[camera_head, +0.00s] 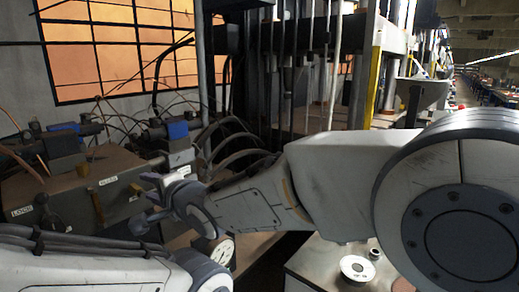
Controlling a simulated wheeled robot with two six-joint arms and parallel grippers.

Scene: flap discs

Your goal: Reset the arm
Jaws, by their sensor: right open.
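My right arm comes in from the right and reaches across the middle of the head view. Its gripper (146,200) is at the arm's far left end, with its fingers apart and nothing seen between them. It appears in front of the grey machine box, and I cannot tell how far from it. My left arm shows at the lower left; its gripper is not visible. A pale round disc-like thing (357,268) lies on a light worktop (325,262) at the bottom, below my right arm.
A grey machine box (105,178) with labels, levers and blue-topped valves (178,130) stands at the left. Hoses and vertical bars fill the space behind. A long hall with tables recedes at the far right.

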